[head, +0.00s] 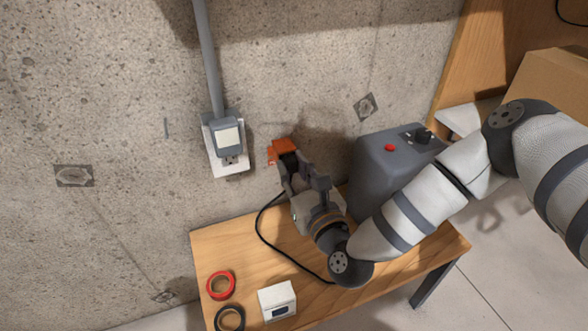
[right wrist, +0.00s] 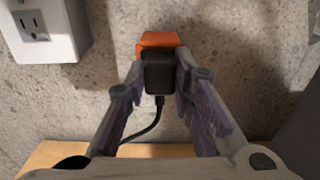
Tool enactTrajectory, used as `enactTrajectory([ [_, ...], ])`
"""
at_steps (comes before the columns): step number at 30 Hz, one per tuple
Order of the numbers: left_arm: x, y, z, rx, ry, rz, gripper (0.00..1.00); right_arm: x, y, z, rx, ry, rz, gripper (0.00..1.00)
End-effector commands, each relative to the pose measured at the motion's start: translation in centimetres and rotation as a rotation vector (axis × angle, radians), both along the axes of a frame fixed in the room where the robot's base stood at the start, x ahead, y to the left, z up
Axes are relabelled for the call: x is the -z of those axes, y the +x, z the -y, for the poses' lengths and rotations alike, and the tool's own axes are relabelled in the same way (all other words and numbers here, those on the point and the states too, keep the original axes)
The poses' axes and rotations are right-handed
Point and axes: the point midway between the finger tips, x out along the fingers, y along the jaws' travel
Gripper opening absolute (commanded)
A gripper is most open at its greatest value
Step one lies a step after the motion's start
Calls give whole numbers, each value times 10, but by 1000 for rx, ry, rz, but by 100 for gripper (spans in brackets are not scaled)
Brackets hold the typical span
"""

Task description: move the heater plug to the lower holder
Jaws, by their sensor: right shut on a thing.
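My right gripper (head: 292,170) is shut on the heater plug, a black block with an orange front part (head: 284,146), held above the bench near the wall. In the right wrist view the plug (right wrist: 158,75) sits between the two fingertips (right wrist: 160,82), with its black cable hanging below. The plug's prongs are hidden. The white wall outlet (head: 232,167) is left of the gripper. A grey adapter (head: 227,138) covers its upper part; the lower socket (right wrist: 33,26) is bare in the right wrist view. The plug is apart from the outlet. My left gripper is out of view.
A grey box (head: 375,165) with a red button and black knob stands on the wooden bench (head: 208,258), close to my right arm. Red tape (head: 210,287), a black ring (head: 218,317) and a white device (head: 272,293) lie in front. A conduit (head: 209,60) runs above the outlet.

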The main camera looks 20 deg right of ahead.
Motion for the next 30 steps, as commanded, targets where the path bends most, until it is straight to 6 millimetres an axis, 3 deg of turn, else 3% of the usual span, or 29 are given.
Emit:
enactTrajectory([
  [30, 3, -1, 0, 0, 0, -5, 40, -4, 11, 0, 1, 2, 9, 0],
])
